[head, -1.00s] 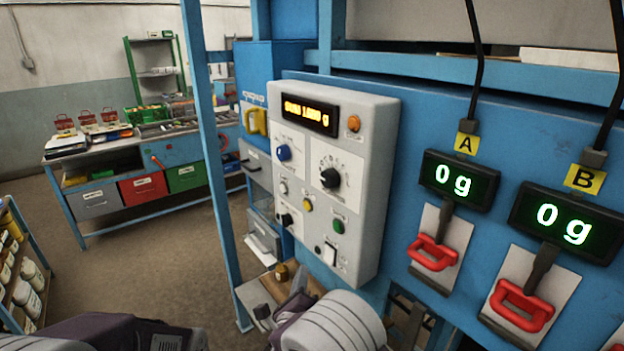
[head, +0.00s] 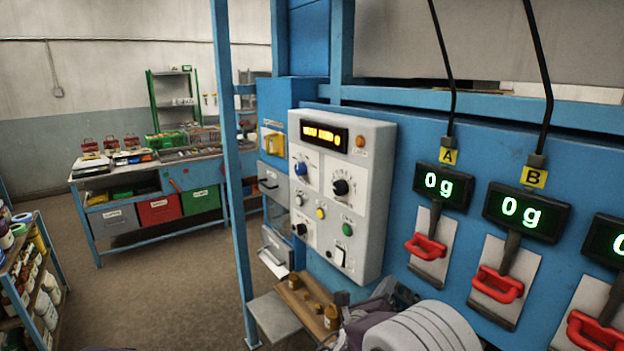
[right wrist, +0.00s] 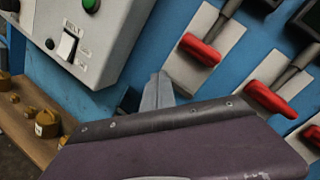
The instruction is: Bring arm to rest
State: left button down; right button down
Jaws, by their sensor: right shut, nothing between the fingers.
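My right gripper (head: 384,292) is low in the head view, in front of the blue panel and just below the grey control box (head: 376,215). In the right wrist view its fingers (right wrist: 158,92) are shut and empty, pointing up toward the blue panel between the control box and a red handle (right wrist: 201,49). They appear apart from both. My right forearm with its white ribbed cover fills the bottom of the head view. My left gripper is out of view; only a dark sliver, perhaps my left arm, shows at the bottom left edge.
Red handles (head: 427,247) hang under displays reading 0 g (head: 443,187). Brass weights (head: 331,317) stand on a wooden ledge (head: 290,296) left of my right gripper. A bottle shelf (head: 62,268) is at left, a workbench (head: 100,250) behind. The floor between is clear.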

jog(key=s+d+f+m+g+h, duration=0.25)
jog(key=s+d+m+g, duration=0.4)
jog(key=d, duration=0.45)
jog(key=s+d+f+m+g+y, duration=0.1)
jog(key=s+d+f+m+g, duration=0.2)
jog(key=s+m, duration=0.25)
jog(key=s+d+f+m+g+y, duration=0.1)
jog(key=s+d+f+m+g, duration=0.25)
jog(key=s, duration=0.35)
jog(key=s+a+f+m+g+y, duration=0.3)
jog(key=s+a+f+m+y, duration=0.35)
jog(key=s+a+m, duration=0.35)
jog(key=w+a+f+m+t+y, duration=0.2)
jog(key=a+m, duration=0.5)
jog(key=m, duration=0.6)
jog(key=shift+w+a+f+y, duration=0.15)
jog(key=shift+w+f+y, duration=0.2)
jog(key=shift+w+y, duration=0.7)
jog(key=shift+s, duration=0.25)
